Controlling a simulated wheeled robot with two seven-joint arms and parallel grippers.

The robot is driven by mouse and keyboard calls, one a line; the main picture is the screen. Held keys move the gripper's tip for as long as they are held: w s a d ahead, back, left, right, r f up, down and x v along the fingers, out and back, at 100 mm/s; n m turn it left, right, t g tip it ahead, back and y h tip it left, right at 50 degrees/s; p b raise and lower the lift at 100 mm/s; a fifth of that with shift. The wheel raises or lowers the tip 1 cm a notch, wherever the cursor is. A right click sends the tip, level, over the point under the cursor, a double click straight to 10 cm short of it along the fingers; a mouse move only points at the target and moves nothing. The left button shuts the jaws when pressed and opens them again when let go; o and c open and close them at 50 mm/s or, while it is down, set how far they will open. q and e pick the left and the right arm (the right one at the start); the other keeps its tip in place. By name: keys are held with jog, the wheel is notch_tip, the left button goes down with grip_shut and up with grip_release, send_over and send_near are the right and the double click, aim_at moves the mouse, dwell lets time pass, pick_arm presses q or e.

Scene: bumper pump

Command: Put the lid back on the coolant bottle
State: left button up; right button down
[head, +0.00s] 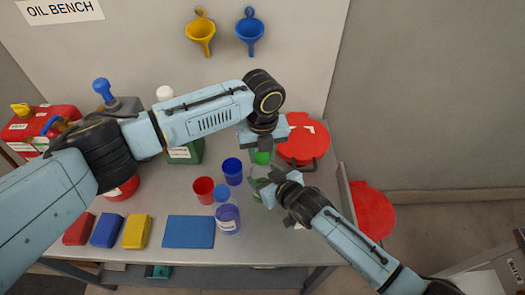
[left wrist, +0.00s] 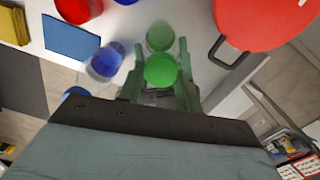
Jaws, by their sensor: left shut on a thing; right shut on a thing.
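A bright green round lid (left wrist: 160,70) is between the fingers of my left gripper (left wrist: 160,78), which is shut on it. The head view shows the green piece (head: 262,157) just below that gripper. My right gripper (head: 262,188) is shut on a green bottle (head: 257,196), mostly hidden by the fingers, a little nearer the table's front than the lid. In the left wrist view a pale green round shape (left wrist: 160,36) lies just above the lid; it looks like translucent plastic. Whether lid and bottle touch cannot be told.
A red cup (head: 203,190), a blue cup (head: 232,171), a small blue lid (head: 222,193) and a translucent blue bottle (head: 227,219) stand to the left. A red round pan (head: 304,143) is to the right. A blue mat (head: 188,232) lies in front.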

pick_arm(q)
jog(key=m, duration=0.6)
jog(key=shift+a, duration=0.1)
jog(key=m, duration=0.5)
jog(key=shift+w, duration=0.1)
jog(key=o, duration=0.9)
jog(key=shift+o, duration=0.2)
jog(key=shift+r, duration=0.1)
notch_tip(320, 180, up, 4)
jog(key=shift+a+r, duration=0.1)
jog(key=shift+r, duration=0.05)
jog(key=shift+c, duration=0.2)
